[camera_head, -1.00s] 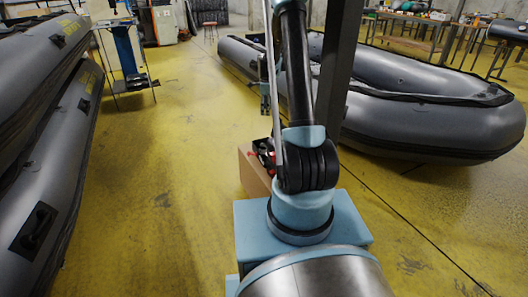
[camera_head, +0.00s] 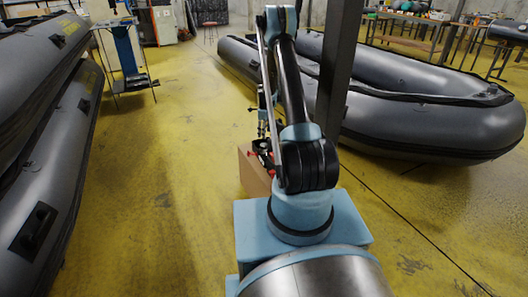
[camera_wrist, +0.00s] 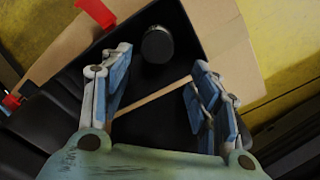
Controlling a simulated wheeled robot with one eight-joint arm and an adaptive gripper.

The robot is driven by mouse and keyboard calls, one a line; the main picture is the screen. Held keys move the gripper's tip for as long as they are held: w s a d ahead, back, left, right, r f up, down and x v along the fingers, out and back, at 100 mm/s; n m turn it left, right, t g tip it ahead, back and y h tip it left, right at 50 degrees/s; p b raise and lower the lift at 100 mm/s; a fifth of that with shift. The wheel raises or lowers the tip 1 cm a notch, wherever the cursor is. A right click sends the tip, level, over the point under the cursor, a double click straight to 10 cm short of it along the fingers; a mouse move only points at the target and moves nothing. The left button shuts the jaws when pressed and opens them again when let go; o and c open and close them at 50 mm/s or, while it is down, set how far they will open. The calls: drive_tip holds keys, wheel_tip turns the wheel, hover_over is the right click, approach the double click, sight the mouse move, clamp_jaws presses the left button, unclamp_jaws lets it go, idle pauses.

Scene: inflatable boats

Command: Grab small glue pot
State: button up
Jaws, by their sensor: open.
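In the wrist view, a small dark round pot (camera_wrist: 157,44), which looks like the glue pot, stands on a black surface (camera_wrist: 185,25). My gripper (camera_wrist: 164,62) is open above that surface, with its blue-padded fingers spread apart. The pot shows just beyond and between the fingertips, nearer the left one; I cannot tell the height gap. Nothing is between the pads except a thin wooden stick (camera_wrist: 152,96) seen lower down. In the head view, my gripper (camera_head: 264,132) is small and hangs over the cardboard box (camera_head: 252,174); the pot cannot be made out there.
Red parts (camera_wrist: 97,12) lie at the black surface's upper left, and cardboard (camera_wrist: 232,45) borders it. Grey inflatable boats stand at left (camera_head: 50,165) and right (camera_head: 430,125). A dark post (camera_head: 336,70) rises close right of my arm. Yellow floor (camera_head: 170,190) is clear left of the box.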

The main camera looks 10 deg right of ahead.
sight(264, 148)
wheel_tip(264, 148, down, 11)
drive_tip(key=shift+s+a+r, duration=0.1)
drive_tip(key=shift+a+r, duration=0.05)
drive_tip(key=shift+r, duration=0.05)
drive_tip(key=c, duration=0.9)
